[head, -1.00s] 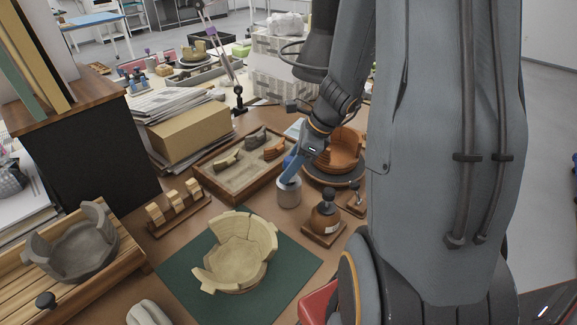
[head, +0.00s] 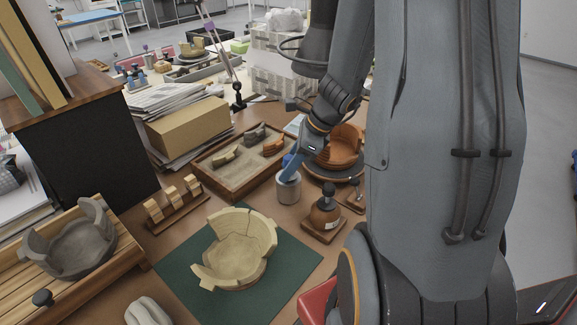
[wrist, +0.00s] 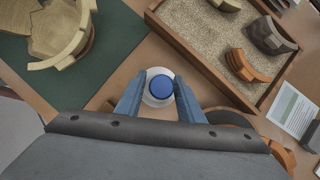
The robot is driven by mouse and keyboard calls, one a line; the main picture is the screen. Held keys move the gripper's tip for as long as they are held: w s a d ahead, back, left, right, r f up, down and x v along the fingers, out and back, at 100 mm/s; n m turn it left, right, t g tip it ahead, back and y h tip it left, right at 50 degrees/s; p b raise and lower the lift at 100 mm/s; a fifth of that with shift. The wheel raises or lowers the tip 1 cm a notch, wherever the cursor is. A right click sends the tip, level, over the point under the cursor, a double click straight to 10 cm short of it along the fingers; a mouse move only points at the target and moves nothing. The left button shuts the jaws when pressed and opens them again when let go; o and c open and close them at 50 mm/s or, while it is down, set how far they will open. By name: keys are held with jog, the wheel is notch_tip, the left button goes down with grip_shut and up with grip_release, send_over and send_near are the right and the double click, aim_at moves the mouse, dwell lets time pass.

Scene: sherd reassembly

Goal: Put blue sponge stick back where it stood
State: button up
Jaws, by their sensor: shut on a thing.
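The blue sponge stick (wrist: 160,87) shows its round blue end between the two blue fingers of my gripper (wrist: 158,100) in the wrist view. My gripper is shut on it. A pale rim, apparently of the grey cup (wrist: 158,101), shows around and below the blue end. In the head view my gripper (head: 291,166) points down at the grey cup (head: 288,190), and a bit of the blue sponge stick (head: 287,160) shows beside the fingers. The stick's lower part is hidden, so I cannot tell how deep it sits in the cup.
A sand tray (head: 238,180) with sherds lies behind the cup, and an orange pot (head: 343,150) stands on a turntable to its right. A cream bowl (head: 232,258) sits on a green mat (head: 185,285).

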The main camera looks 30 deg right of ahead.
jog(key=shift+f, duration=0.25)
dwell(0.4)
jog(key=o, duration=1.2)
jog(key=shift+r, duration=0.1)
jog(key=v, duration=0.7)
jog(key=shift+s+d+r, duration=0.15)
jog(key=shift+r, duration=0.1)
